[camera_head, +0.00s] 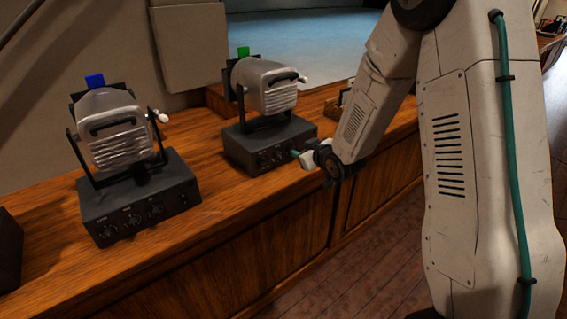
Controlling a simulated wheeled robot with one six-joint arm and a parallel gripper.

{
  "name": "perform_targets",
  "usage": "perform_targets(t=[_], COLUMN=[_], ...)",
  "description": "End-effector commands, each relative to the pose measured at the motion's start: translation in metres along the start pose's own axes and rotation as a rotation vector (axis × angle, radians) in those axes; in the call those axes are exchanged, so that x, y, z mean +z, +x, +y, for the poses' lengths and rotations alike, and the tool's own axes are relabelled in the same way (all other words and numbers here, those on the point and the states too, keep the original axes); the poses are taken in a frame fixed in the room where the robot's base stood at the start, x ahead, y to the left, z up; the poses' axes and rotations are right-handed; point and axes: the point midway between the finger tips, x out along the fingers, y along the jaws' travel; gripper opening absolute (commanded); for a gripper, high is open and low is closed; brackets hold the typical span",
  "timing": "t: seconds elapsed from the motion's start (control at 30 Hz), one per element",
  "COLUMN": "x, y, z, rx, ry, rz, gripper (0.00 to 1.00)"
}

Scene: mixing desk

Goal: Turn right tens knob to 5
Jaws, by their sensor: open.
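A dark control box (270,143) with a grey lamp-like unit (265,86) and a green block (243,51) on top stands at the middle of the wooden desk. Its front face carries small dark knobs (263,159) in a row; their markings are too small to read. I cannot tell which one is the right tens knob. My gripper (297,155) is at the right end of this front face, close to the knobs. It is open; whether it touches a knob cannot be told. The gripper and wrist may hide part of the box's right front.
A similar box (140,200) with several knobs and a blue block (94,81) stands to the left. Another object (344,95) on the desk is partly hidden behind my arm. A dark box (8,250) sits at the left edge. The wooden desk (225,205) is clear between the boxes.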

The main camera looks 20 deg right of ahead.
Motion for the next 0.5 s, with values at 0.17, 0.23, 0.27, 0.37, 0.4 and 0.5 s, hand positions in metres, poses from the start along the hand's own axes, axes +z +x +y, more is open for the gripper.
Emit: perform_targets(t=[0.17, 0.23, 0.27, 0.37, 0.4, 0.5], x=[0.041, 0.052, 0.057, 0.067, 0.069, 0.072], y=[0.03, 0.035, 0.036, 0.036, 0.036, 0.037], z=[-0.02, -0.027, -0.029, -0.035, -0.036, -0.038], rx=[-0.043, -0.053, -0.056, -0.064, -0.064, -0.066], ry=[0.008, 0.017, 0.021, 0.032, 0.035, 0.04], rz=[0.193, 0.26, 0.285, 0.352, 0.37, 0.396], gripper=[0.42, 0.42, 0.42, 0.42, 0.42, 0.42])
